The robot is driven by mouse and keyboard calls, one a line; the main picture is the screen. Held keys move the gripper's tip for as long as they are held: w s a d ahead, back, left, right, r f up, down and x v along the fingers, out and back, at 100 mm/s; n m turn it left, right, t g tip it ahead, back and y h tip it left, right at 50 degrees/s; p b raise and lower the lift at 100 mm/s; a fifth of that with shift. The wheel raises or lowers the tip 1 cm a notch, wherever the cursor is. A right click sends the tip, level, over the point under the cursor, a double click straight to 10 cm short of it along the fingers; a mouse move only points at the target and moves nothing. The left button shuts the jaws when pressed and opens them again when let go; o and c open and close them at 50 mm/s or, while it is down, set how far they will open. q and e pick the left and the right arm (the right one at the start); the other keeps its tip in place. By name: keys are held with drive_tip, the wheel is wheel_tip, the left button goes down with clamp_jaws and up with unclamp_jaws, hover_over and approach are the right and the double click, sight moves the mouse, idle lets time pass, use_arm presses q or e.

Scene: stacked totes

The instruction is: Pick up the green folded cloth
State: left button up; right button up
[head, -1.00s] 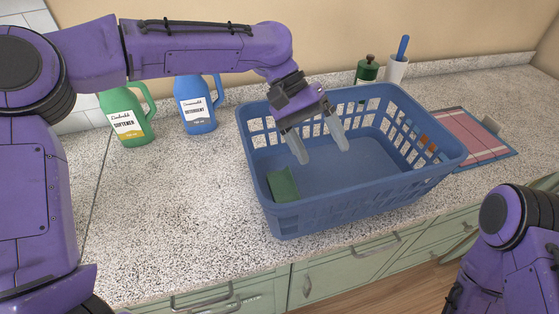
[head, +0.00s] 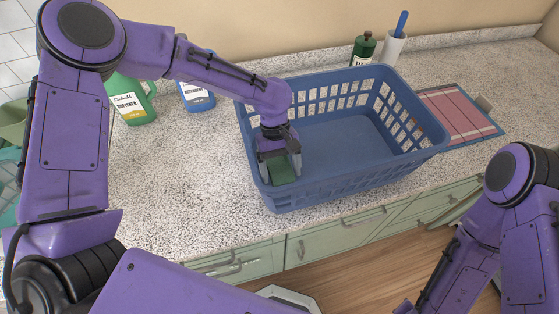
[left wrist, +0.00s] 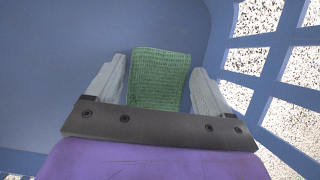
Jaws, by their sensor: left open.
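The green folded cloth (head: 281,169) lies in the near left corner of the blue laundry basket (head: 345,145). In the left wrist view the cloth (left wrist: 159,78) sits between the two grey fingers, with a small gap on each side. My left gripper (head: 281,166) is down inside the basket, open, with its fingers on either side of the cloth. The lower part of the cloth is hidden behind the gripper body in the wrist view. My right arm shows at the lower right of the head view, but its gripper is out of view.
The basket walls stand close around my left gripper; its slotted side (left wrist: 262,60) is at the right in the wrist view. A green softener bottle (head: 133,107) and a blue detergent bottle (head: 197,97) stand left of the basket. A red mat (head: 458,114) lies to its right.

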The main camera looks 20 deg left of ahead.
use_arm(q)
drive_tip(key=shift+f, duration=0.1)
drive_tip(key=c, duration=0.8)
